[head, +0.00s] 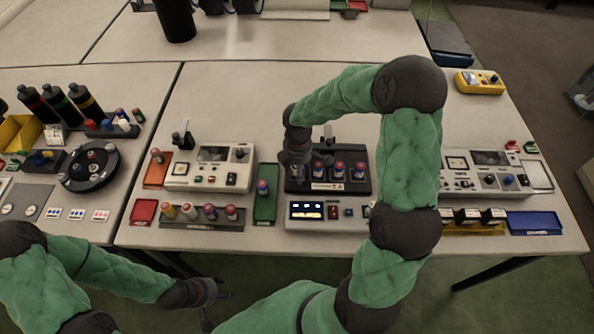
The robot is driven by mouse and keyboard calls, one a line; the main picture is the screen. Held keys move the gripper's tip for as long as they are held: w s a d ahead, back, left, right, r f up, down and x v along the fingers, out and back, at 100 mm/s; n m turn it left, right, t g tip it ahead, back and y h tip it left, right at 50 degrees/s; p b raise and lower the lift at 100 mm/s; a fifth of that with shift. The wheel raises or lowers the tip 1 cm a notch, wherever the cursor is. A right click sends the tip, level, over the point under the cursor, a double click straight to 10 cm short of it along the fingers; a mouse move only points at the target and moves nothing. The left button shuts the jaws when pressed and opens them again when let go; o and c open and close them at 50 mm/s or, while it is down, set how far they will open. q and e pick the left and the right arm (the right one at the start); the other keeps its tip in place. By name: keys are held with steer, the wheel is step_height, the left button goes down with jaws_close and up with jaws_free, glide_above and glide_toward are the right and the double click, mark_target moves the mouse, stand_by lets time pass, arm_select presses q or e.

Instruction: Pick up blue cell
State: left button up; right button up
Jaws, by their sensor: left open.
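Blue cells with red tops stand upright in a dark rack (328,186) at the table's middle: a left one (319,168), a middle one (340,169) and a right one (359,170). Another blue cell (263,187) stands in a green tray (266,205) left of the rack. My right gripper (296,166) points down at the rack's left end, just left of the left cell. Its fingertips are small and dark, and I cannot tell whether it holds anything. My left gripper (218,302) is open, low in front of the table, away from the cells.
A console with a lit screen (306,210) stands in front of the rack. A round dark turntable (89,165) is farther left.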

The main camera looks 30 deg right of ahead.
jaws_close()
steer(key=shift+r, duration=0.15)
